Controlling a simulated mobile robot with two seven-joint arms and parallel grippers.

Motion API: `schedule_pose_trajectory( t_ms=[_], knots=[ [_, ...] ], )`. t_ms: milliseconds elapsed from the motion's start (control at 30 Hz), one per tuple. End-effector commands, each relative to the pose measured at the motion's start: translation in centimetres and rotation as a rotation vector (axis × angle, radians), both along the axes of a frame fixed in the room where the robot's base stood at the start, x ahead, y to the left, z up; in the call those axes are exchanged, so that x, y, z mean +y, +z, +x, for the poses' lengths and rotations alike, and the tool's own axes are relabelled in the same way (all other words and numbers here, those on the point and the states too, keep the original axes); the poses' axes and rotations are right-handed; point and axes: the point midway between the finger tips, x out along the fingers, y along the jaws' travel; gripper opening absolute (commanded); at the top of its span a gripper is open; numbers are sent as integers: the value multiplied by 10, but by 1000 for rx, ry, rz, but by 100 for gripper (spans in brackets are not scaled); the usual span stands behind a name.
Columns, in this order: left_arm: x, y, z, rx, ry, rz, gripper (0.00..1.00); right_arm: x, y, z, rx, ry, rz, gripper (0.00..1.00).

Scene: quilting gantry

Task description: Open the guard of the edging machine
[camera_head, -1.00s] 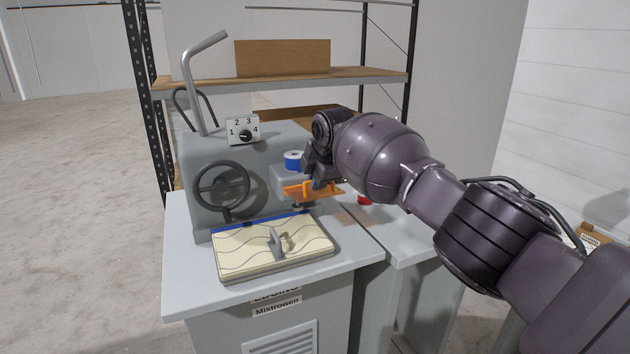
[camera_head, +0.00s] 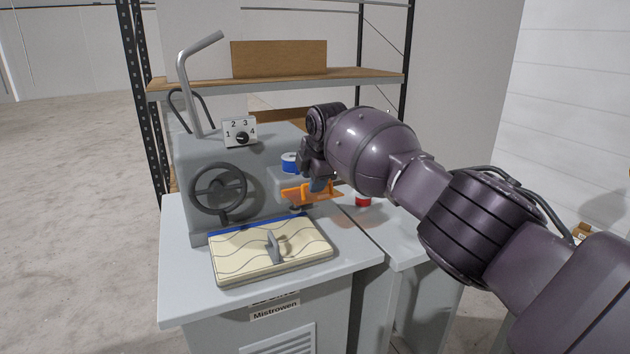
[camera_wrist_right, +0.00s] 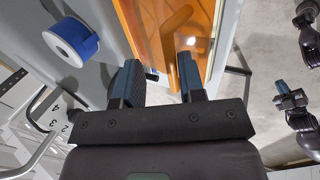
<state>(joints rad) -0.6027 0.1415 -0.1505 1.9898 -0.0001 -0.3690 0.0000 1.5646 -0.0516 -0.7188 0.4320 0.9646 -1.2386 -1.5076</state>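The edging machine (camera_head: 200,170) is a grey cabinet with a handwheel, dial and bent lever. Its orange see-through guard (camera_head: 298,193) is at the front right of the machine head, above the worktop. My right gripper (camera_head: 318,183) is at the guard and hides part of it. In the right wrist view, the two fingers (camera_wrist_right: 160,83) are apart, with the orange guard (camera_wrist_right: 150,25) and its bar-shaped handle (camera_wrist_right: 183,68) just ahead of them. The handle lies close to the right finger; contact cannot be told. A dark gripper with blue tips, apparently my left (camera_wrist_right: 291,100), shows at the right edge.
A cream quilted pad (camera_head: 235,253) with a blue edge and a grey clamp-like piece lies on the worktop (camera_head: 190,290). A blue spool (camera_head: 290,162) sits behind the guard. A red button (camera_head: 363,201) is to its right. Shelving (camera_head: 290,82) stands behind the machine.

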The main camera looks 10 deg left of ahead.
Motion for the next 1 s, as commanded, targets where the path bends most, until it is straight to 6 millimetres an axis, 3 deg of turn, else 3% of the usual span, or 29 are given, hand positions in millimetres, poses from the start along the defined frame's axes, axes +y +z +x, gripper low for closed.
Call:
schedule_pose_trajectory(
  t_ms=[467, 767, 1000],
  knots=[
    [0, 3, 0, -1, 0, 0, 0, -3, 4, -3, 8, -2, -1, 36],
    [0, 12, 1, -6, 0, 1, 0, -10, 29, -13, 6, -1, -1, 36],
    [0, 12, 2, -7, 0, 1, 0, -18, 59, -24, 4, -2, 1, 36]
  ],
)
